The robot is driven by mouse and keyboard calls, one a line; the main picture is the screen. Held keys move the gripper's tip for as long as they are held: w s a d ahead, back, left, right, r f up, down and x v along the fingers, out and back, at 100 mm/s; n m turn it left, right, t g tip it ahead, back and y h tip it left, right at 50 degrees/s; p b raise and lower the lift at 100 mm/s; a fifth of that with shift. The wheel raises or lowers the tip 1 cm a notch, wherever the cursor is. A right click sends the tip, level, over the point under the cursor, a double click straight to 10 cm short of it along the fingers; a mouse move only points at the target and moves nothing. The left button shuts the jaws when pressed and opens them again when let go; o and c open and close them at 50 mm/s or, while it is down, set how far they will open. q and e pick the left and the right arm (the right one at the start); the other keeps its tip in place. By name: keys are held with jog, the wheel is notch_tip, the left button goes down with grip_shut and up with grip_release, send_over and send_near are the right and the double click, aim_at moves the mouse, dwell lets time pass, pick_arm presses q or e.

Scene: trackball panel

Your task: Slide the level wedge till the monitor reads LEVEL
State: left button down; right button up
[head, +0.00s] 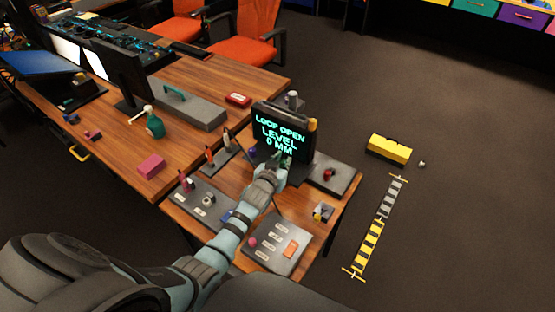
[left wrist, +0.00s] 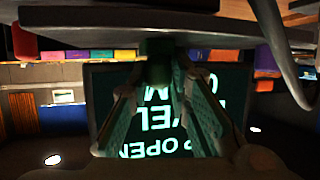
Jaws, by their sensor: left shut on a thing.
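The monitor (head: 284,132) stands upright on the small wooden table and reads LOOP OPEN, LEVEL, 0 MM in green. Its screen also shows upside down in the left wrist view (left wrist: 160,142). My left gripper (head: 282,160) is just in front of the monitor's lower part. In the left wrist view its fingers (left wrist: 158,75) are shut on a dark green piece (left wrist: 157,48), which looks like the level wedge. In the head view the gripper mostly hides that piece. My right gripper is in neither view.
A green spray bottle (head: 154,124) stands on the long desk. A yellow toolbox (head: 389,149) sits on the floor.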

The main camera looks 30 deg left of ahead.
pick_arm(q)
jog(key=c, duration=1.5)
grip_release()
jog(key=shift+s, duration=0.1)
jog(key=v, duration=1.2)
jog(key=shift+d, duration=0.1)
